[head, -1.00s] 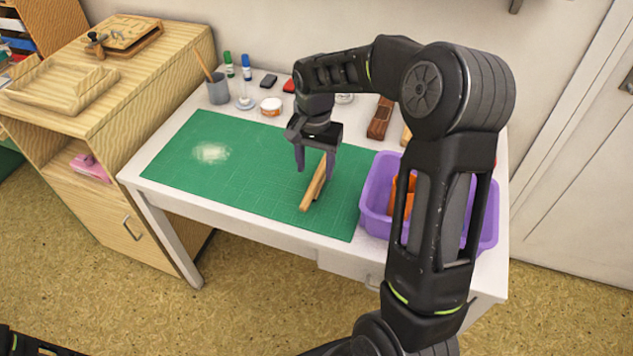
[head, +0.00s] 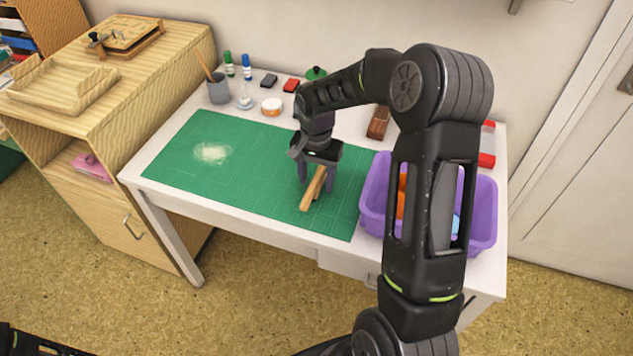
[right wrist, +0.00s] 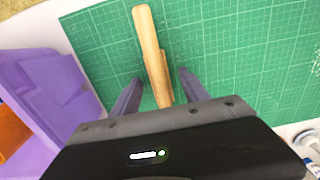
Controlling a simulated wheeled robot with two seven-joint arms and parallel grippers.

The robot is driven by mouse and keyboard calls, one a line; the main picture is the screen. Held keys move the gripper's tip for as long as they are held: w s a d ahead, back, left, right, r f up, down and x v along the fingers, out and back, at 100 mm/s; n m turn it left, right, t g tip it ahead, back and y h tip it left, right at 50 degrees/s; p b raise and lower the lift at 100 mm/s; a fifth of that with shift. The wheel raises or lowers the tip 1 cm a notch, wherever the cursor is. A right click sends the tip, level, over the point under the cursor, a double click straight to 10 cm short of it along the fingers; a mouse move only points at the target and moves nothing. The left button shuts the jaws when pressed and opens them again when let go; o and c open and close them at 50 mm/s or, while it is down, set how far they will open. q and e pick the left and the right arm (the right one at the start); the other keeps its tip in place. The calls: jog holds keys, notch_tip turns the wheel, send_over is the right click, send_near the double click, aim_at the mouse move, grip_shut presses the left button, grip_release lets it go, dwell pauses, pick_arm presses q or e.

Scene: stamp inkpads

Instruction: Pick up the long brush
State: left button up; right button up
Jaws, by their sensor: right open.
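The long brush (head: 312,190) has a wooden handle and lies on the green cutting mat (head: 250,200) near its right part. In the right wrist view the brush (right wrist: 147,40) runs up and away from between the fingers, and its lower end is hidden behind the gripper body. My right gripper (head: 317,187) is open over the brush, one finger on each side of it. The fingers (right wrist: 160,85) show gaps to the wood in the right wrist view. I cannot tell whether the fingertips touch the mat.
A purple bin (head: 372,205) with orange and blue things stands right of the mat; its wall also shows in the right wrist view (right wrist: 45,90). A grey cup (head: 218,90), markers and a round jar (head: 271,107) line the back. The mat's left half is mostly clear.

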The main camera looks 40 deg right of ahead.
jog(key=shift+f, duration=0.25)
dwell(0.6)
jog(key=shift+c, duration=0.4)
grip_shut()
